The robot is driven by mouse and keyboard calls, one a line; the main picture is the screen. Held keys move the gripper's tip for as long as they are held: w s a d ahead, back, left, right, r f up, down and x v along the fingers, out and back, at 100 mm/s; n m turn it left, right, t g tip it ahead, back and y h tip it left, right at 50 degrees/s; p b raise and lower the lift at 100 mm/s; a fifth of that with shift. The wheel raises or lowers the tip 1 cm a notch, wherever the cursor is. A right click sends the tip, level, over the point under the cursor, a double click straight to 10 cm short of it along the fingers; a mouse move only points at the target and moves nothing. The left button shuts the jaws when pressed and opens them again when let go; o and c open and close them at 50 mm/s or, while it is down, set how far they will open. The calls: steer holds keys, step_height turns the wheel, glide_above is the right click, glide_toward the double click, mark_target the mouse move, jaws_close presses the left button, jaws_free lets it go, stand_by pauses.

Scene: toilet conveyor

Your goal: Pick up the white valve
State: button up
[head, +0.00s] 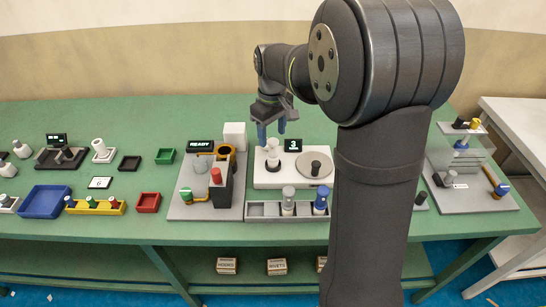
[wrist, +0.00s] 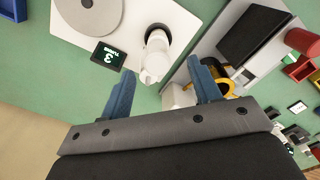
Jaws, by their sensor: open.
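The white valve (head: 273,154) is a pale stepped cylinder. It stands upright in a dark round seat on a white station plate (head: 300,181), left of a grey disc (head: 314,167). My gripper (head: 272,131) points down just above and around the valve's top, with its blue fingers apart. In the wrist view, the valve (wrist: 155,62) shows between the two open fingertips (wrist: 162,68), nearer the left one. No contact is visible, and I cannot tell how far the tips are above it.
The READY station (head: 227,205) with a red-topped part stands to the left, with a white block (head: 235,135) behind. A grey compartment tray (head: 262,212) holds two cylinders in front. Green table space (head: 190,113) is free at the back.

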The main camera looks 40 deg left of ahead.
mark_target(273, 141)
steer(key=shift+w+f, duration=0.15)
steer(key=shift+f, duration=3.2)
steer(key=c, duration=1.2)
steer(key=shift+r, duration=0.1)
